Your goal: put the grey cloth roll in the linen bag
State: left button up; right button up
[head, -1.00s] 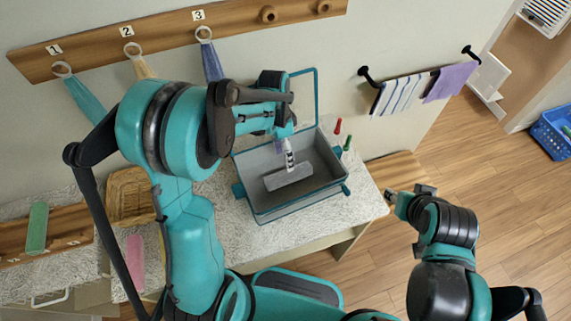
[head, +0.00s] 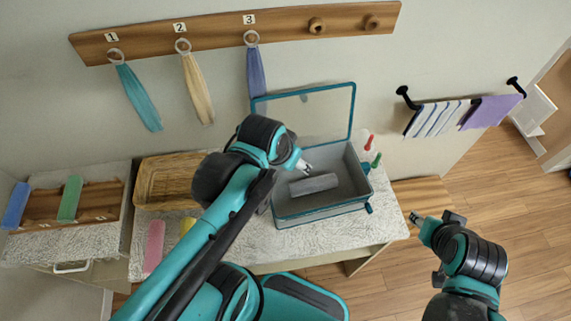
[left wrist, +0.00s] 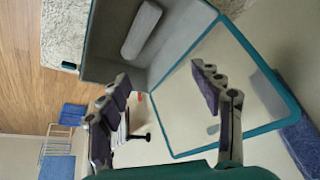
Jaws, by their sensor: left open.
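The grey cloth roll (head: 314,184) lies on the floor of an open grey bag with teal edging (head: 322,211), which I take for the linen bag. The roll also shows in the left wrist view (left wrist: 141,30), lying inside the bag (left wrist: 100,45). The bag's lid (head: 345,112) stands raised at the back. My left gripper (head: 304,167) is at the bag's left back side, apart from the roll. In the left wrist view its fingers (left wrist: 160,105) are spread with nothing between them. My right gripper (head: 425,250) is right of the counter; its fingers are too small to judge.
A wicker basket (head: 168,183), a pink roll (head: 154,246) and a yellow roll (head: 187,226) are left of the bag. Red (head: 369,143) and green (head: 377,159) small items stand right of it. Cloths hang from the numbered peg rail (head: 235,32). Open floor lies right.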

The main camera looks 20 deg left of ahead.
pick_arm(q)
jog(key=shift+s+a+n+t, duration=0.25)
jog(key=shift+s+n+t, duration=0.65)
jog(key=shift+s, duration=0.15)
